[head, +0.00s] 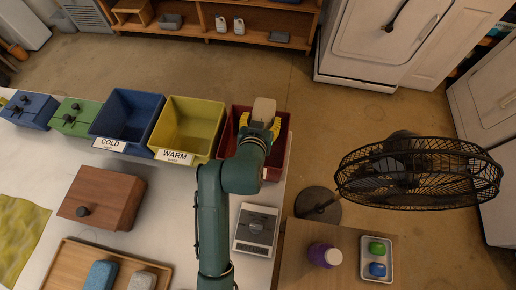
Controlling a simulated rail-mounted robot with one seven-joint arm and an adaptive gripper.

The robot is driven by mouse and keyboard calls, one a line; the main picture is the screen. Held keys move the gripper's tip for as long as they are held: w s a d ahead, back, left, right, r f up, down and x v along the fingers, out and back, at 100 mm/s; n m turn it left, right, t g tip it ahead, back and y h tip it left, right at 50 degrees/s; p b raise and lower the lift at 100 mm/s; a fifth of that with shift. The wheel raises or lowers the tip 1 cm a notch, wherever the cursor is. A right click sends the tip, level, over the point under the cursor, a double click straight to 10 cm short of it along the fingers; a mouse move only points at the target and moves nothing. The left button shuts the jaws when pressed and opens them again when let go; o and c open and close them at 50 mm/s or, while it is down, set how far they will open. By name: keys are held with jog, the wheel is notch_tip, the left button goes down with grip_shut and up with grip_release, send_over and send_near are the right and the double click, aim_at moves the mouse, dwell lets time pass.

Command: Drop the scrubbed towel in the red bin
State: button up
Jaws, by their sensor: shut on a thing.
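The red bin (284,148) stands at the right end of the row of bins on the pale counter. My gripper (261,122) is above it, with its yellow fingers shut on a small beige folded towel (264,108). The towel sticks out past the fingers, over the far part of the bin in this view. My wrist and arm cover the middle and front of the bin, so most of its inside is hidden. I cannot tell the exact height of the towel above the rim.
A yellow bin (190,108) labelled WARM and a blue bin (127,102) labelled COLD stand to the left. A grey scale (256,229) is in front of the red bin. A black fan (418,172) stands right. A wooden tray (72,249) holds folded pieces.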

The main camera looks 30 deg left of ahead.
jog(key=o, duration=1.3)
jog(key=shift+w, duration=0.1)
jog(key=shift+c, duration=0.2)
jog(key=v, duration=1.2)
jog(key=w+d+r+m+t+h+p, duration=0.2)
jog(key=w+d+r+p, duration=0.1)
jog(key=d+r, duration=0.55)
jog(key=w+d+r+m+t+h+p, duration=0.1)
jog(key=w+d+r+m+t+p, duration=0.15)
jog(key=d+r, duration=0.65)
jog(key=s+d+r+t, duration=0.1)
jog(key=s+r+t, duration=0.2)
jog(key=r, duration=0.7)
jog(key=s+d+r+n+t+h+p, duration=0.1)
jog(key=s+r+t, duration=0.2)
jog(key=r, duration=0.6)
jog(key=shift+s+r, duration=0.2)
jog(key=shift+r, duration=0.15)
